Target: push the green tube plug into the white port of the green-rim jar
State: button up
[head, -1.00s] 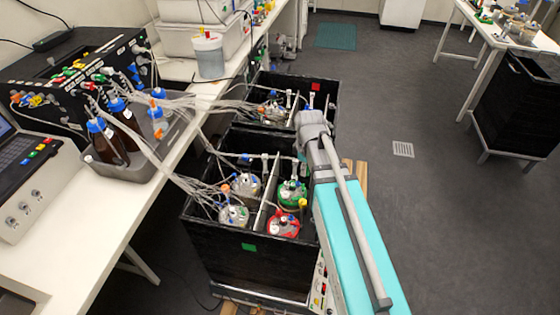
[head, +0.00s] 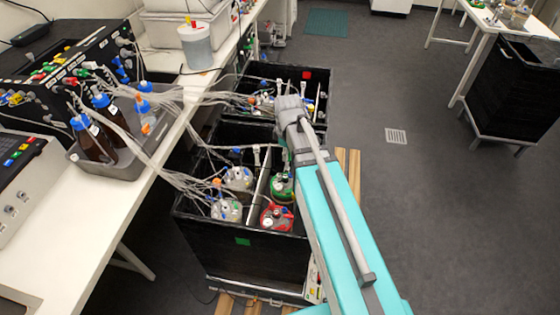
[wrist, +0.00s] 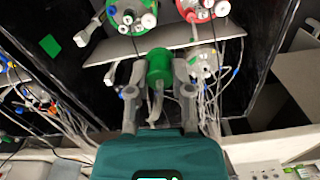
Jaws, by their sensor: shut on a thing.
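My gripper (wrist: 159,82) is shut on the green tube plug (wrist: 159,65), which sits between the two fingertips in the wrist view. A pale tube hangs from the plug. The green-rim jar (wrist: 132,14) is at the top of the wrist view, apart from the plug, and partly cut off by the frame edge. Its lid carries several white ports (wrist: 148,20); I cannot tell which is the one named. In the head view the green-rim jar (head: 282,187) stands in the near black box, partly hidden by my arm. My gripper and the plug are hidden there.
A red-rim jar (head: 277,217) stands beside the green-rim jar. A grey divider (wrist: 180,40) splits the near black box (head: 240,262), with other jars (head: 227,209) and many tubes on its other side. A second black box stands behind. Open floor lies to the right.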

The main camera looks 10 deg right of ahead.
jog(key=m+b, duration=0.1)
jog(key=b, duration=1.5)
send_near(279, 176)
jog(key=shift+s+a+r, duration=0.1)
jog(key=shift+s+r, duration=0.15)
jog(key=shift+f+b, duration=0.15)
jog(key=shift+b, duration=0.2)
jog(key=shift+f+b, duration=1.95)
jog(key=shift+w+f+b, duration=0.1)
jog(key=shift+f+b, duration=0.95)
jog(key=shift+b, duration=0.05)
dwell(0.6)
jog(key=o, duration=0.9)
jog(key=shift+c, duration=0.2)
jog(key=shift+w, duration=0.1)
jog(key=shift+r, duration=0.2)
